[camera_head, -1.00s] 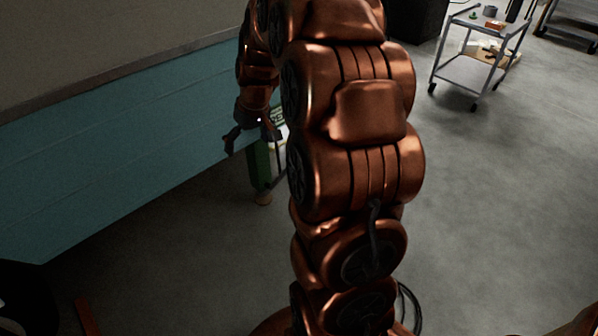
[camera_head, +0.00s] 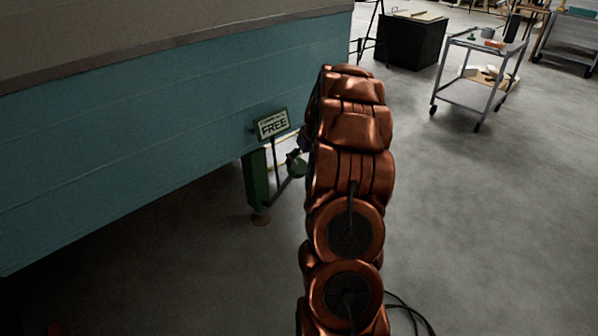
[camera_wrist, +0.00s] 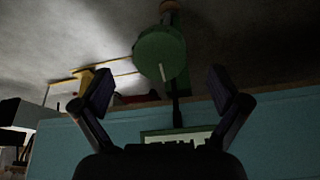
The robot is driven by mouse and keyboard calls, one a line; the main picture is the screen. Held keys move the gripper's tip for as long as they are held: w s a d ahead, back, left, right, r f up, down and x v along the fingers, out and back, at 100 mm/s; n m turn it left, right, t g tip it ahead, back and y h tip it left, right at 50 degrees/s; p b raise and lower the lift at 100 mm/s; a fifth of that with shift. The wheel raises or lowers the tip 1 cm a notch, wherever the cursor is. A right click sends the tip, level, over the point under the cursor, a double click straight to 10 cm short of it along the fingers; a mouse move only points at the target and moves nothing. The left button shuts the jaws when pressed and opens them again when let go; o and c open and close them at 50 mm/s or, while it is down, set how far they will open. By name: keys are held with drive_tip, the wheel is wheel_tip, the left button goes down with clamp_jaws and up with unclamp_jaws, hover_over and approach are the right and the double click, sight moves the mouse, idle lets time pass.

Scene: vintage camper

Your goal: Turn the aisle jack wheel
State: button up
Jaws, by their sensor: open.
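The green jack (camera_head: 257,180) stands on the floor under the edge of the teal camper body, with a sign reading "FREE" (camera_head: 272,124) above it. In the wrist view the picture is upside down, and the wheel (camera_wrist: 160,52) appears as a green disc with a pale pin, ahead of my gripper. My gripper (camera_wrist: 161,88) is open, its two dark fingers spread on either side of the wheel's line, apart from it. The sign (camera_wrist: 175,137) lies between the finger bases.
The teal camper wall (camera_head: 150,130) runs along the left. A grey wheeled cart (camera_head: 480,75) and a black box (camera_head: 410,40) stand at the back right. The floor (camera_head: 480,220) to the right is clear.

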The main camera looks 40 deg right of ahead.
sight(299, 167)
drive_tip(key=b+x, duration=0.1)
drive_tip(key=x, duration=0.5)
drive_tip(key=shift+w+f, duration=0.1)
drive_tip(key=shift+f, duration=0.1)
drive_tip(key=c, duration=1)
drive_tip(key=shift+d, duration=0.1)
drive_tip(key=shift+c, duration=0.8)
drive_tip(key=shift+r, duration=0.1)
